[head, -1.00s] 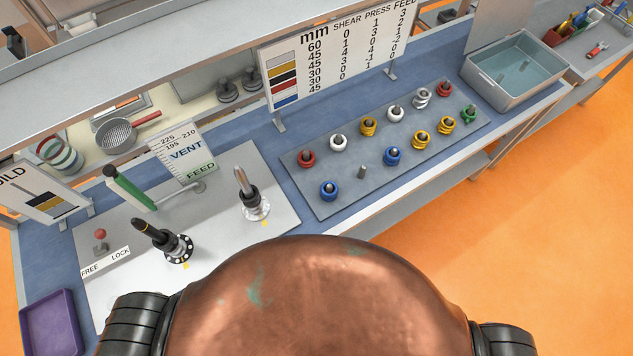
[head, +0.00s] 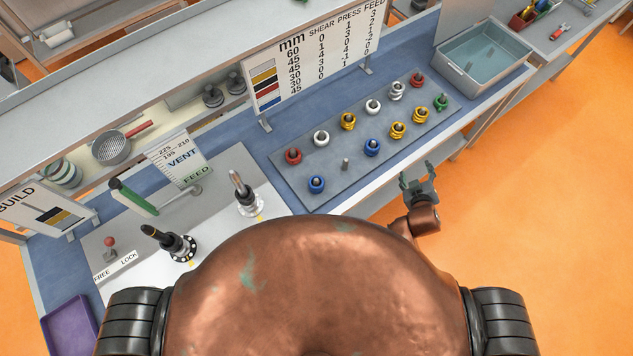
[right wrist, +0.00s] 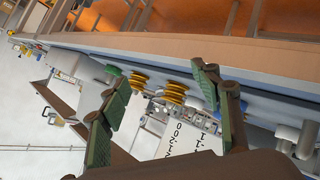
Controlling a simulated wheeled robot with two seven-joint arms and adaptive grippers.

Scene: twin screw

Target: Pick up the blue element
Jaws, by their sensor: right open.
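Two blue elements sit upright on pegs of the grey board (head: 345,190): one blue element (head: 316,184) at its front left corner, another blue element (head: 372,147) in the front row, right of a bare peg (head: 346,165). My right gripper (head: 418,172) is open and empty, to the right of both, off the front edge of the bench. In the right wrist view its spread fingers (right wrist: 160,100) have nothing between them up close; yellow elements (right wrist: 174,92) show beyond. My left gripper is not in view.
Red, white, yellow, silver and green elements share the board. A lettered sign (head: 310,62) stands behind it, a grey bin (head: 484,55) at right. A pale plate (head: 215,215) with two upright tools lies left. The floor right of the bench is clear.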

